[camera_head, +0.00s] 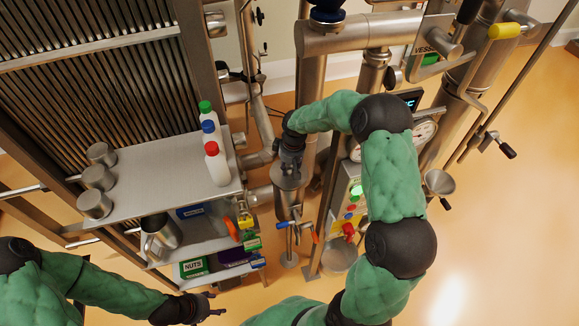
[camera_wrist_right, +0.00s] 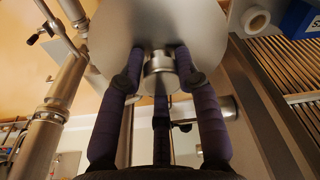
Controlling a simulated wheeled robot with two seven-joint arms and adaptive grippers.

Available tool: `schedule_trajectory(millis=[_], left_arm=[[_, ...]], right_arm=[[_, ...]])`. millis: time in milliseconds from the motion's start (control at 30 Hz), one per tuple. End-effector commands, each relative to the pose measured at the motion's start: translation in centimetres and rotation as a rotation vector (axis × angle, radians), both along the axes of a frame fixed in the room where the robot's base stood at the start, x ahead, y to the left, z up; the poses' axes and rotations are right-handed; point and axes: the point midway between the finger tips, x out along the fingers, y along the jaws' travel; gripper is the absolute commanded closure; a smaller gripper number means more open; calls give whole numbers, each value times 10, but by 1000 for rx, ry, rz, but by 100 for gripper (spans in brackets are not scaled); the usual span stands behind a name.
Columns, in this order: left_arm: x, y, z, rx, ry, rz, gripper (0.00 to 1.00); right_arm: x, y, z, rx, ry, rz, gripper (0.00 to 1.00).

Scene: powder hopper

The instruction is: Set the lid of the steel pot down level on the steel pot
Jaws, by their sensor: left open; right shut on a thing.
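My right gripper (camera_head: 290,158) points down beside the vertical pipework in the head view. In the right wrist view its dark fingers (camera_wrist_right: 159,62) are closed around the steel knob (camera_wrist_right: 160,76) of a wide round lid (camera_wrist_right: 112,38). In the head view the lid (camera_head: 287,181) shows as a grey disc just below the gripper. I cannot tell whether it touches anything beneath it. No steel pot can be made out for certain under the lid. My left gripper (camera_head: 208,308) is open and empty at the bottom, in front of the lower shelf.
A steel shelf (camera_head: 145,178) at left carries several bottles and small steel cups (camera_head: 95,205). A steel jug (camera_head: 160,236) and boxes sit on lower shelves. A control panel (camera_head: 354,205) stands close right of my right gripper. A grey vessel (camera_head: 340,257) sits low beside it.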

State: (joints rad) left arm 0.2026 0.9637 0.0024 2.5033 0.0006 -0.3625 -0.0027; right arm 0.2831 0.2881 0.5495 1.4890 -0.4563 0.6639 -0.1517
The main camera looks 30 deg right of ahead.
Motion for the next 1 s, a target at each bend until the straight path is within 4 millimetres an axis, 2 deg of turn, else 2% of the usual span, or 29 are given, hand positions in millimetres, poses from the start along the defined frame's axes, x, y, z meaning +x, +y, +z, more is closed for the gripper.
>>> schedule_trajectory(millis=[1000], left_arm=[[0,0,-6,0,0,0,46]], right_arm=[[0,0,-6,-1,-2,0,100]])
